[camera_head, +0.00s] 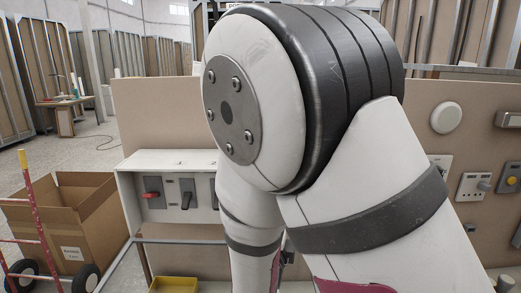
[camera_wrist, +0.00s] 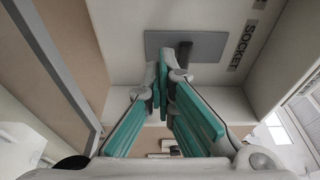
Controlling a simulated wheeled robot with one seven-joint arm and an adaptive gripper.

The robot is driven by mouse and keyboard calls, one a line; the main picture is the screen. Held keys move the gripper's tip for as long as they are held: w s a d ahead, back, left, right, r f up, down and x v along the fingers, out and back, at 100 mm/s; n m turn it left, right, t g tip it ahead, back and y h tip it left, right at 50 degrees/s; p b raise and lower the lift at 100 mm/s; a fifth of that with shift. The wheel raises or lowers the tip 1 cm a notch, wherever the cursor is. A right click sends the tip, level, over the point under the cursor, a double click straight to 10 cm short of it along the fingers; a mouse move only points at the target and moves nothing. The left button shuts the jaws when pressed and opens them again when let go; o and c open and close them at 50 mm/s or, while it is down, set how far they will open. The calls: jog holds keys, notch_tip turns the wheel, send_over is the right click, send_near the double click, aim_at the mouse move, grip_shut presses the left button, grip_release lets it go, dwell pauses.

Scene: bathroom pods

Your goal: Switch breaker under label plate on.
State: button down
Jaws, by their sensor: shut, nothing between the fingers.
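In the wrist view, a grey switch plate (camera_wrist: 210,47) carries a dark lever (camera_wrist: 185,52). A dark label plate reading SOCKET (camera_wrist: 242,45) sits beside it on the white panel. My gripper (camera_wrist: 166,76) is shut and empty, its teal-padded fingers close to the lever; whether they touch it I cannot tell. In the head view, a white breaker box (camera_head: 160,161) holds a red lever (camera_head: 152,194) at left and a black lever (camera_head: 187,195) to its right. My arm covers the box's right part and hides my gripper.
A cardboard box (camera_head: 77,225) and a red hand truck (camera_head: 38,215) stand at left. A yellow bin (camera_head: 173,285) is below the breaker box. Sockets (camera_head: 473,186) and a round white fixture (camera_head: 446,117) are on the board at right. Box side walls flank my gripper.

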jog(key=shift+r, duration=0.3)
jog(key=shift+r+p, duration=0.3)
jog(key=shift+r, duration=0.05)
jog(key=shift+f, duration=0.35)
jog(key=shift+s+p, duration=0.8)
jog(key=shift+s, duration=2.75)
